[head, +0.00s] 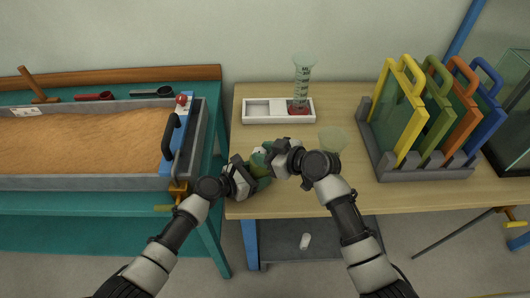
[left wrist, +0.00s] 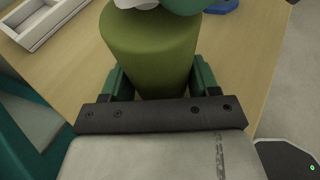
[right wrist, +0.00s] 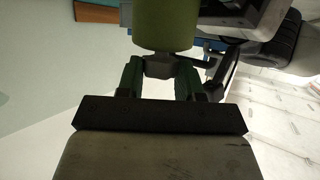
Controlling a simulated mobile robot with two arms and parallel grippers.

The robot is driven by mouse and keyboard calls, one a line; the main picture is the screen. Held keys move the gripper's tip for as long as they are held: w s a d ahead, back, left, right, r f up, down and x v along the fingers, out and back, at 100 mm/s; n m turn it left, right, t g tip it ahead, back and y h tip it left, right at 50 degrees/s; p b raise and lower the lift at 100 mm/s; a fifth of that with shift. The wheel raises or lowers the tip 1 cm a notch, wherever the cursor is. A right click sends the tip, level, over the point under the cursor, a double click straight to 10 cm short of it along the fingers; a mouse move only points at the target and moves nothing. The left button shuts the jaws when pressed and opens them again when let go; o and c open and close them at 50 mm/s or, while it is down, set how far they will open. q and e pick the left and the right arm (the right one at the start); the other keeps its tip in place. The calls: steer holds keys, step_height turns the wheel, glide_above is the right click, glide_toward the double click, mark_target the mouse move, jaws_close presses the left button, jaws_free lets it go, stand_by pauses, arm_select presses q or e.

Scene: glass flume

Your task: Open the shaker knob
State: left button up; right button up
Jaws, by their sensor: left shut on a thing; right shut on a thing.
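The shaker is an olive-green cylinder. In the head view it is mostly hidden between my two grippers above the front left of the wooden table. My left gripper (head: 252,176) is shut on the shaker body (left wrist: 150,55), which fills the space between its green fingers in the left wrist view. My right gripper (head: 266,155) is shut on the grey shaker knob (right wrist: 159,66). In the right wrist view the knob sits at the end of the green body (right wrist: 163,24), between the green fingertips.
A white tray (head: 258,120) holds a clear graduated cylinder (head: 303,80) with a red base. A pale round dish or funnel (head: 332,139) is near my right wrist. A grey rack (head: 435,172) with coloured handled panels stands right. A sand-filled flume (head: 85,184) is left.

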steer(key=shift+s+a+m+t+h, duration=0.15)
steer(key=shift+s+m+t+h, duration=0.05)
steer(key=shift+m+t+h, duration=0.6)
steer(key=shift+s+a+m+t+h, duration=0.1)
steer(key=shift+m+t+h, duration=0.9)
steer(key=shift+m, duration=0.4)
steer(key=o, duration=0.9)
steer(key=shift+o, duration=0.2)
steer(key=v, duration=1.2)
steer(key=shift+a, duration=0.1)
